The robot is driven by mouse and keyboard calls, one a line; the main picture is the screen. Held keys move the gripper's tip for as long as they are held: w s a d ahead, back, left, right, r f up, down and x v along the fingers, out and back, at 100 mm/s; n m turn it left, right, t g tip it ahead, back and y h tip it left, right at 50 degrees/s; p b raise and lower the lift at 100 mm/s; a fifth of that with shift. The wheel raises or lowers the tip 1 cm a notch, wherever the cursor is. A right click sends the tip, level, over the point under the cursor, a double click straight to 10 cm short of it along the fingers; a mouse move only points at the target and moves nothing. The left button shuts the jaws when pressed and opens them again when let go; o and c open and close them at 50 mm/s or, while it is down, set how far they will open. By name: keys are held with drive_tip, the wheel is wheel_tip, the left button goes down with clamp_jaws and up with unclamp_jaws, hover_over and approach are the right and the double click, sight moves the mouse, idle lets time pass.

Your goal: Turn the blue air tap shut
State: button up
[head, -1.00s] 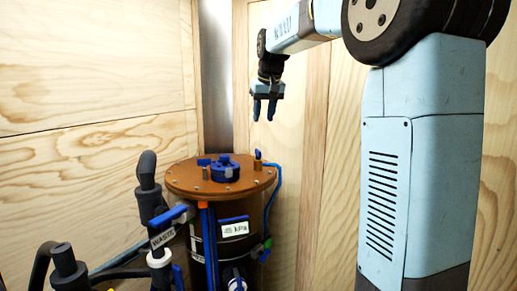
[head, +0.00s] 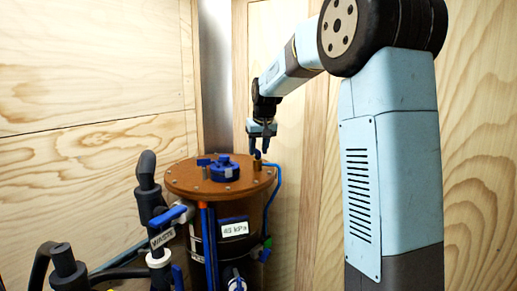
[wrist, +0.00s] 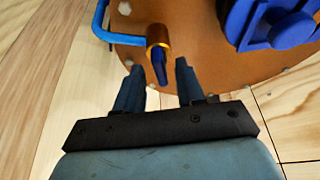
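The air tap is a small brass fitting (wrist: 158,36) with a blue lever (wrist: 159,68), on the lid's edge, and a blue hose (wrist: 122,37) joins it. In the head view the brass tap (head: 257,167) stands at the lid's right rear, partly hidden by my gripper (head: 260,148). My gripper also shows in the wrist view (wrist: 158,72), open and empty. Its fingers appear on either side of the blue lever there. I cannot tell whether the fingertips are down at its height or touch it.
The brown round lid (head: 190,182) carries a blue knob (head: 224,171) left of the tap. A dark vessel below bears a "45 kPa" label (head: 234,229). Black pipes (head: 147,180) and a WASTE label (head: 162,238) stand left. Wooden walls close in behind.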

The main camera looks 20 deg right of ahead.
drive_tip(key=shift+c, duration=0.4)
clamp_jaws()
idle(0.4)
drive_tip(key=m, duration=0.1)
drive_tip(key=m+h, duration=0.1)
drive_tip(key=m, duration=0.1)
drive_tip(key=shift+a+m, duration=0.25)
drive_tip(key=shift+m, duration=0.05)
drive_tip(key=m+h, duration=0.1)
drive_tip(key=m, duration=0.1)
drive_tip(key=m+g+h, duration=0.1)
drive_tip(key=m, duration=0.2)
drive_tip(key=shift+w+a, duration=0.15)
drive_tip(key=m+g, duration=0.1)
drive_tip(key=m, duration=0.2)
drive_tip(key=m+h, duration=0.1)
drive_tip(key=m, duration=0.1)
drive_tip(key=shift+w+a+m+g, duration=0.15)
drive_tip(key=shift+w+m+g, duration=0.05)
drive_tip(key=shift+m+g, duration=0.2)
drive_tip(key=shift+w+m+g+h, duration=0.1)
drive_tip(key=shift+m+g+h, duration=0.35)
drive_tip(key=shift+m, duration=1.25)
drive_tip(key=shift+g, duration=0.25)
